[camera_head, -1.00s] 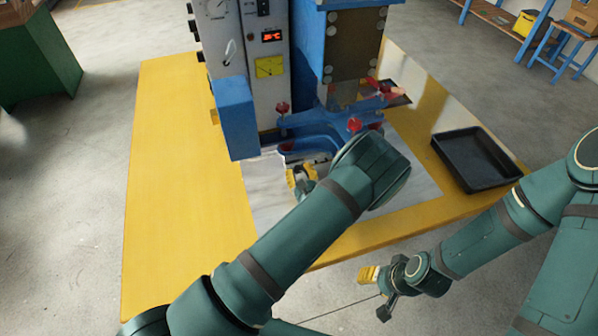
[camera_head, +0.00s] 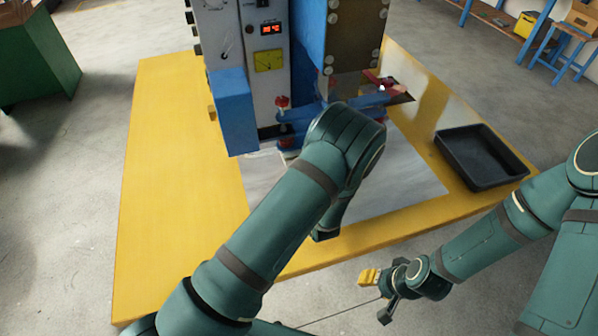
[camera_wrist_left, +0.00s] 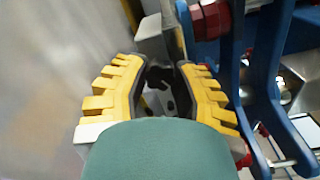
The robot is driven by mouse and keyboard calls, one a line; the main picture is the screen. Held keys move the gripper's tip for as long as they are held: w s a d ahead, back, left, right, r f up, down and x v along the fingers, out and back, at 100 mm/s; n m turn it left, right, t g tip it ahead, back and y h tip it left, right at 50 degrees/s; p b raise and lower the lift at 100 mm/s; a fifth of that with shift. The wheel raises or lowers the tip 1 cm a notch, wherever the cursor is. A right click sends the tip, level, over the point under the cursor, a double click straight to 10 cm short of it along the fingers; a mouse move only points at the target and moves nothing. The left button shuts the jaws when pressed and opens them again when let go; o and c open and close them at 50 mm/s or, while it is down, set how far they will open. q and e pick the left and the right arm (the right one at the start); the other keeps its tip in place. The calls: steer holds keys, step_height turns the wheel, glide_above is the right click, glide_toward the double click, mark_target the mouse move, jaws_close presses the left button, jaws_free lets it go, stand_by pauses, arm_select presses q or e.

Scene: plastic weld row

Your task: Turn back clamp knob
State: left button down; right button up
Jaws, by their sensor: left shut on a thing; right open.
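The blue clamp frame (camera_head: 295,116) of the welding machine carries a red knob (camera_head: 282,102) at its left, with more red below it and red parts at its right end. My left arm covers the frame's middle and the left gripper in the head view. In the left wrist view, my left gripper (camera_wrist_left: 160,84) has its yellow ridged fingers around a dark part that I cannot identify, beside the blue frame. A red knob (camera_wrist_left: 212,20) sits up and right of the fingers, apart from them. My right gripper (camera_head: 372,292) is open and empty, off the table's front edge.
The yellow table (camera_head: 185,190) bears a grey plate (camera_head: 400,185) and an empty black tray (camera_head: 480,157) at right. The machine's grey panel (camera_head: 268,85) and blue column (camera_head: 308,45) stand at the back. The table's left side is clear.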

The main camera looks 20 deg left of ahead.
arm_select(q)
steer(key=n+b, duration=0.1)
steer(key=n, duration=0.2)
steer(key=shift+n, duration=0.4)
steer(key=n, duration=0.4)
steer(key=shift+n, duration=0.3)
steer(key=shift+r, duration=0.1)
steer(key=shift+w, duration=0.1)
steer(key=c, duration=0.7)
jaws_free()
steer(key=shift+o, duration=0.2)
steer(key=v, duration=1.2)
